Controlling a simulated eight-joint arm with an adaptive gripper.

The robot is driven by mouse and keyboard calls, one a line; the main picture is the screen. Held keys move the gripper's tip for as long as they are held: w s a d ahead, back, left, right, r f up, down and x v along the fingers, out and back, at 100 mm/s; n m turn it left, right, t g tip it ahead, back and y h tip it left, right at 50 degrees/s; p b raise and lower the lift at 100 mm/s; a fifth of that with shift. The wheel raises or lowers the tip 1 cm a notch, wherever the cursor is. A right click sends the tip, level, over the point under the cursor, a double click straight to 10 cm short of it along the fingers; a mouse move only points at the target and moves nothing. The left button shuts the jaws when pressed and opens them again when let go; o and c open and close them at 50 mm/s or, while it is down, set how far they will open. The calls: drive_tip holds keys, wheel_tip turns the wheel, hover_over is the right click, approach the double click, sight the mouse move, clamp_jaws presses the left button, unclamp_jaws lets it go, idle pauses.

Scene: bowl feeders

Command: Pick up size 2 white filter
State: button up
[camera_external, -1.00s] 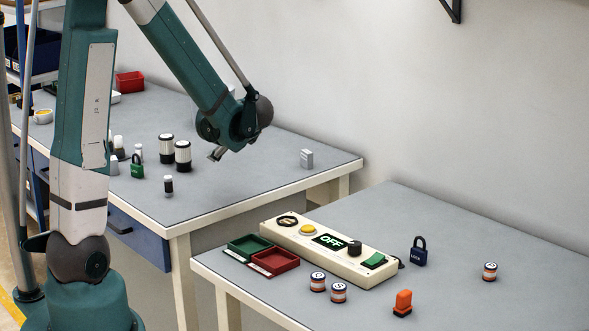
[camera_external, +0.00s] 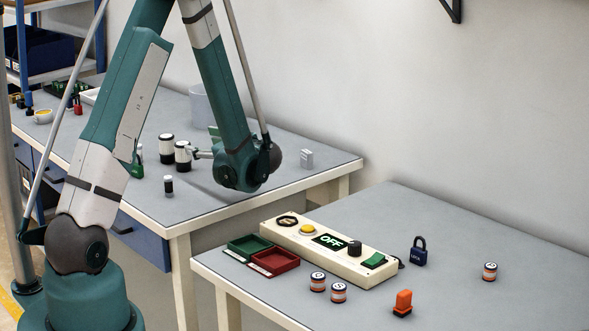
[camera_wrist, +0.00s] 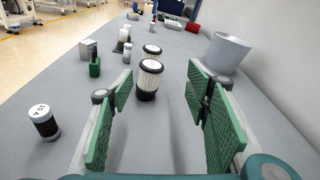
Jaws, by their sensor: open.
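Two large white pleated filters with black ends stand upright on the left table. The nearer one (camera_wrist: 149,80) is just ahead of my gripper in the wrist view, with the other (camera_wrist: 151,51) close behind it. In the external view they show as the right filter (camera_external: 183,155) and the left filter (camera_external: 166,148). I cannot read a size on either. My gripper (camera_wrist: 165,105) is open and empty, its green pads apart on either side of the view. The nearer filter lies beyond the fingertips, left of the gap's middle. In the external view my gripper (camera_external: 198,153) points left, close to the right filter.
A grey cup (camera_wrist: 227,52) stands right of the filters, near the wall. A dark cylinder marked 10 A (camera_wrist: 42,121) stands at left. A green padlock (camera_wrist: 95,66) and small white-topped pieces (camera_wrist: 126,47) stand left of the filters. The table between my fingers is clear.

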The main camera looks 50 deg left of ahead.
sight(182, 143)
drive_tip(key=shift+s+a+f+m+g+y, duration=0.2)
drive_tip(key=shift+a+f+m+g+y, duration=0.3)
drive_tip(key=shift+a+f, duration=0.35)
drive_tip(key=shift+s+a+f+m+y+p, duration=0.3)
drive_tip(key=shift+a+m+y+p, duration=0.05)
drive_tip(key=shift+a+m+y, duration=0.1)
drive_tip(key=shift+a, duration=0.1)
drive_tip(key=shift+a, duration=1.2)
drive_tip(key=shift+w+a+f+b, duration=0.15)
drive_tip(key=shift+a+b, duration=0.25)
drive_tip(key=shift+a, duration=0.9)
drive_tip(key=shift+a+f+b, duration=0.15)
drive_tip(key=shift+a+b, duration=0.2)
drive_tip(key=shift+a, duration=0.95)
drive_tip(key=shift+c, duration=0.5)
drive_tip(key=c, duration=0.9)
